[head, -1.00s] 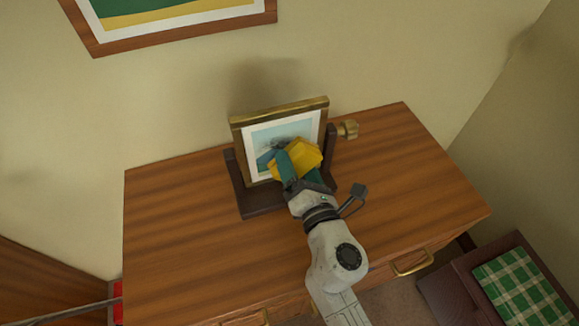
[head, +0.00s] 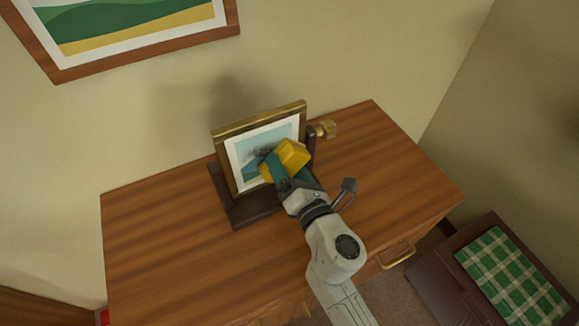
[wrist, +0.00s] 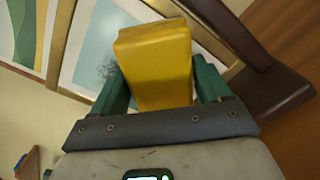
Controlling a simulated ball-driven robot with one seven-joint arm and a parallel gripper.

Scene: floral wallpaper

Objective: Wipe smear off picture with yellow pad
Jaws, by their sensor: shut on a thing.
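The framed picture (head: 250,140) stands in a dark wooden stand (head: 240,212) on the desk. A dark grey smear (head: 262,151) shows on it, just left of the pad; it also shows in the wrist view (wrist: 106,70). My gripper (head: 279,169) is shut on the yellow pad (head: 292,154). In the wrist view the yellow pad (wrist: 155,65) sits between the two green fingers, in front of the picture. The pad covers the right part of the picture. I cannot tell whether it touches the surface.
The wooden desk (head: 150,225) has bare top on both sides of the stand. A larger picture (head: 130,45) hangs on the wall. A chair with a green checked cushion (head: 510,280) stands at right.

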